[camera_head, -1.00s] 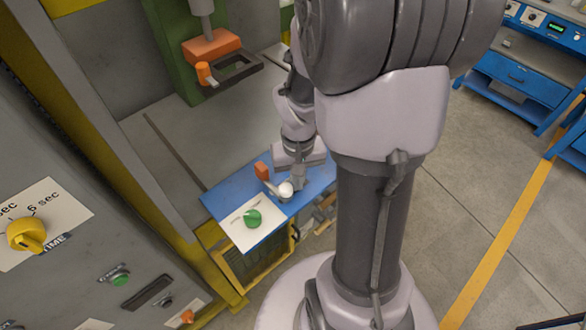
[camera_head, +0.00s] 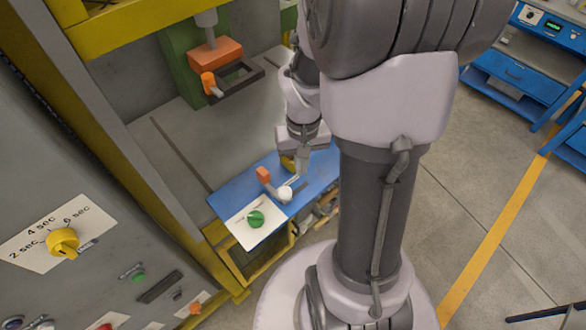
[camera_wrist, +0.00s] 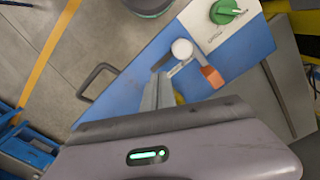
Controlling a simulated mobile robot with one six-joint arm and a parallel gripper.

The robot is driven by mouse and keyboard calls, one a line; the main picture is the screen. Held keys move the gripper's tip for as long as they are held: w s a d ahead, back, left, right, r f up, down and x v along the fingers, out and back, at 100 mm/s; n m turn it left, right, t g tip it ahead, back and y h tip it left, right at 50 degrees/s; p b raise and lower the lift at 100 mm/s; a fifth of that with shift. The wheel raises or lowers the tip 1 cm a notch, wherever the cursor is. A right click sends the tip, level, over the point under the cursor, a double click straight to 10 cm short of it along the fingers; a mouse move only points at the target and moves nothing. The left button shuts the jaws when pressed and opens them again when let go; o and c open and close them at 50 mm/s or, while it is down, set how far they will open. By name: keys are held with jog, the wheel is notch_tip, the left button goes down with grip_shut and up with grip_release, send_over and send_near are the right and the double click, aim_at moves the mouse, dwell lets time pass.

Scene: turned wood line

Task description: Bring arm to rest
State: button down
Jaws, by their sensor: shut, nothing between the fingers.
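My gripper (camera_head: 302,172) is shut and empty. It points down over the blue table top (camera_head: 238,194), beside a small clamp with a white round knob (camera_head: 285,193) and an orange-tipped lever (camera_head: 263,175). In the wrist view the closed fingers (camera_wrist: 156,88) show just left of the clamp's white knob (camera_wrist: 182,49) and orange tip (camera_wrist: 212,77). They look apart from the clamp, though their height above the top is hard to tell. My arm bends down from the upper middle of the head view, and its column hides part of the floor behind.
A green dial (camera_head: 256,219) sits on a white plate at the table's near corner. A green press with an orange block (camera_head: 215,53) stands behind. A grey panel with a yellow knob (camera_head: 63,241) is at left. Open floor (camera_head: 480,160) lies at right, before blue benches (camera_head: 522,75).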

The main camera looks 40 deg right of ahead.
jog(key=s+a+r+t+y+b, duration=0.1)
jog(key=s+a+r+t+b, duration=0.2)
jog(key=a+r, duration=0.3)
jog(key=s+a+r+t+y+b, duration=0.1)
jog(key=a+r, duration=0.5)
jog(key=a, duration=0.7)
jog(key=s+t+b, duration=0.1)
jog(key=s+b, duration=0.1)
jog(key=shift+s+r+n+t, duration=0.3)
jog(key=shift+s+r+t, duration=0.05)
jog(key=shift+t, duration=0.05)
jog(key=c, duration=2.2)
grip_release()
